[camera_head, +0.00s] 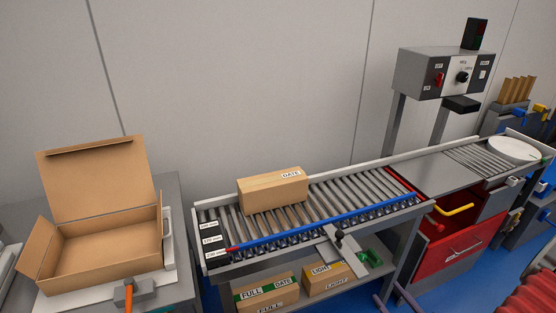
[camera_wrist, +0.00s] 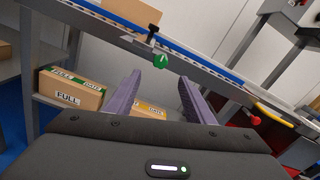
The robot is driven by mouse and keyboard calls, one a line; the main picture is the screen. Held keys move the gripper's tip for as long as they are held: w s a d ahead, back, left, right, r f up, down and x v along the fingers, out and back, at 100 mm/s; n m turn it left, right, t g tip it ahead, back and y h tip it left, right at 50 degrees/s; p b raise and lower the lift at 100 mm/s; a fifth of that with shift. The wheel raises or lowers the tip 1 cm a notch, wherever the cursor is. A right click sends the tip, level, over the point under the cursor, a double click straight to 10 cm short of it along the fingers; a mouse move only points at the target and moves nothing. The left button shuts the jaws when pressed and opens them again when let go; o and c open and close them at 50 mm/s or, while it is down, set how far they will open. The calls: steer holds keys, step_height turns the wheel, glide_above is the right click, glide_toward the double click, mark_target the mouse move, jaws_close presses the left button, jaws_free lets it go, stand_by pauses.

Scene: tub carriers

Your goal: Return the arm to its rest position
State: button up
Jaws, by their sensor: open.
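My gripper (camera_wrist: 156,98) shows in the wrist view with its two purple fingers spread apart and nothing between them. Beyond the fingers are the underside and edge of the roller conveyor, seen tilted. Only small purple parts at the bottom edge of the head view may belong to my arm; the rest of the arm is not seen there.
A closed box marked DATE (camera_head: 272,190) sits on the roller conveyor (camera_head: 350,200). Boxes marked FULL (camera_head: 266,292) and LIGHT (camera_head: 330,278) are on the shelf below. An open carton (camera_head: 110,250) stands at left. A red drawer (camera_head: 455,245) is at right.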

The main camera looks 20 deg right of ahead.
steer(key=s+a+r+n+g+y, duration=0.3)
steer(key=a+n+g+y, duration=0.2)
steer(key=a+n+g, duration=0.3)
steer(key=s+a+r+n+g+y, duration=0.2)
steer(key=s+a+n+g+y, duration=0.15)
steer(key=a+n+g, duration=0.55)
steer(key=w+a+r+n+t+h, duration=0.1)
steer(key=w+a+r+n+h, duration=0.15)
steer(key=r+n+h, duration=0.4)
steer(key=w+a+r+n+h, duration=0.2)
steer(key=a+r+n+h, duration=0.15)
steer(key=r, duration=0.65)
steer(key=a+r+n+t, duration=0.3)
steer(key=a+r+n, duration=0.2)
steer(key=a+r, duration=0.3)
steer(key=shift+a+r+t+y, duration=0.3)
steer(key=shift+a+r+y, duration=0.15)
steer(key=shift+a, duration=0.15)
